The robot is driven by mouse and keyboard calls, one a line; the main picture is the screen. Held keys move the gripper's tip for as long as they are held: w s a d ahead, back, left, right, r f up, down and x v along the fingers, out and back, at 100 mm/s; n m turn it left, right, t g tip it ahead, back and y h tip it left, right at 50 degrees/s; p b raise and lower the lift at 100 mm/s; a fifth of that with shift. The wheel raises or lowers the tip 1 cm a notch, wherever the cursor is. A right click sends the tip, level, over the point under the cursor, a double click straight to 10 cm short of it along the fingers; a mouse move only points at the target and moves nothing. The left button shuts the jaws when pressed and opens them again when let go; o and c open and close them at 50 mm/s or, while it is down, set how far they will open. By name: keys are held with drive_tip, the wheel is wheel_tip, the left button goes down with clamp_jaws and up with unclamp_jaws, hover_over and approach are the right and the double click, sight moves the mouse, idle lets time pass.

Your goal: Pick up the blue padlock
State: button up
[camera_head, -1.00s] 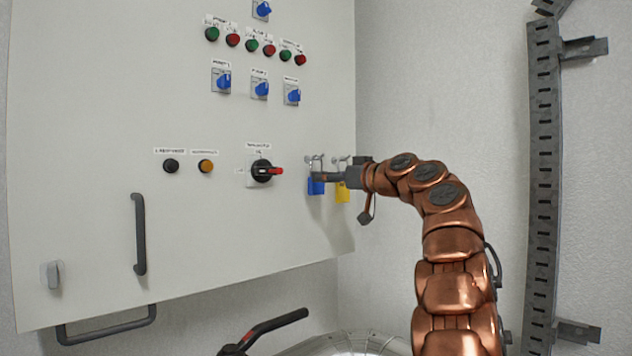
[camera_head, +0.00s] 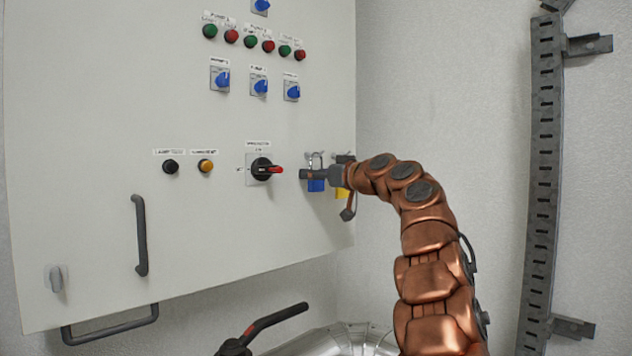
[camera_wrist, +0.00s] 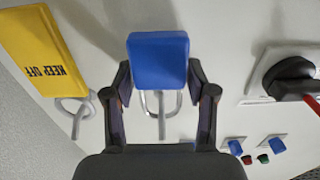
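The blue padlock (camera_head: 316,185) hangs by its shackle from a hook on the right part of the cabinet front. In the wrist view the blue padlock (camera_wrist: 158,60) appears upside down, body at the top and shackle below. My gripper (camera_head: 305,174) is at the padlock and hides its upper part in the head view. In the wrist view my gripper (camera_wrist: 159,75) has one finger on each side of the padlock, close to its edges. The fingers are spread, and I see no clear grip on it.
A black and red rotary switch (camera_head: 262,169) sits on the other side. The cabinet (camera_head: 90,100) is close in front, and a perforated metal rail (camera_head: 543,180) stands at right.

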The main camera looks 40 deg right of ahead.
sight(307, 159)
drive_tip(key=c, duration=0.8)
drive_tip(key=shift+r+p, duration=1.2)
drive_tip(key=shift+r, duration=0.6)
drive_tip(key=s+b, duration=0.1)
drive_tip(key=s, duration=4.4)
drive_tip(key=shift+a, duration=0.45)
